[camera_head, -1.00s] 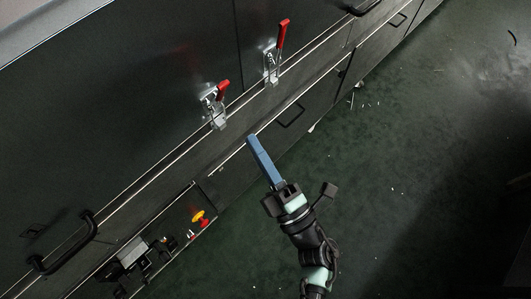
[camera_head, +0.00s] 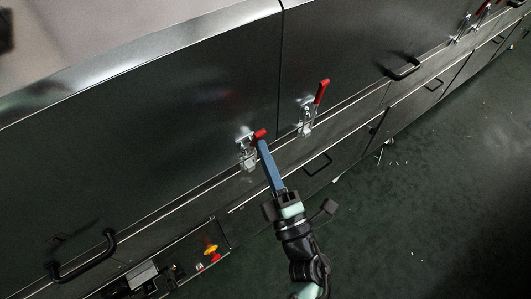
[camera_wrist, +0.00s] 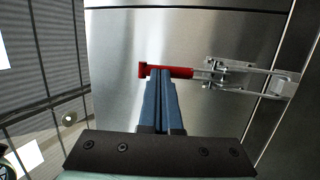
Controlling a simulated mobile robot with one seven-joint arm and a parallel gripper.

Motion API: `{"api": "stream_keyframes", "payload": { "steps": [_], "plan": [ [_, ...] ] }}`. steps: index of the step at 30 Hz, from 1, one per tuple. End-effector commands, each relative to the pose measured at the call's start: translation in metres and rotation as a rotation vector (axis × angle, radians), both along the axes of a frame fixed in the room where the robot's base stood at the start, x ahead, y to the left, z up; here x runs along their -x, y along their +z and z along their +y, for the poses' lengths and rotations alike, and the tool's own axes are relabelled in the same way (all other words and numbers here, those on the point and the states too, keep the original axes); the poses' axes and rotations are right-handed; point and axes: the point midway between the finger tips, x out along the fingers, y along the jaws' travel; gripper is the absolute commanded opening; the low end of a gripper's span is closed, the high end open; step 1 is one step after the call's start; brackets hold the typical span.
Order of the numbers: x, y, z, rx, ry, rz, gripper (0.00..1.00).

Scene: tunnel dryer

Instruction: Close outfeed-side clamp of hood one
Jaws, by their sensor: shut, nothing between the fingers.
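Two metal toggle clamps with red handles sit low on the dark hood front in the head view, one on each side of a vertical seam. The left clamp (camera_head: 247,157) has its red handle (camera_head: 261,133) leaning right, over my fingertips. The right clamp (camera_head: 305,119) has its red handle (camera_head: 321,91) pointing up. My gripper (camera_head: 263,147) is shut and empty, its blue fingers at the left clamp's handle. In the wrist view the fingertips (camera_wrist: 160,76) overlap the red handle (camera_wrist: 178,72) and partly hide it; I cannot tell whether they touch. The clamp's metal linkage (camera_wrist: 235,76) extends right from the handle.
A black grab handle (camera_head: 84,258) is at lower left, and another (camera_head: 404,69) is at upper right. A yellow-and-red knob (camera_head: 210,250) sits on the lower panel. More red-handled clamps (camera_head: 481,14) show at far upper right. Green floor (camera_head: 420,200) is open at right.

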Motion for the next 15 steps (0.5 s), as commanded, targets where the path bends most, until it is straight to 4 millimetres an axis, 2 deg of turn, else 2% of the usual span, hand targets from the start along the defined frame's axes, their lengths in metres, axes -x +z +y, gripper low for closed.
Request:
{"api": "stream_keyframes", "payload": {
  "steps": [6,15],
  "plan": [
    [-0.005,0.013,0.004,0.040,0.002,0.057,0.00],
    [-0.017,0.017,0.013,0.079,0.002,0.108,0.00]
  ]
}}
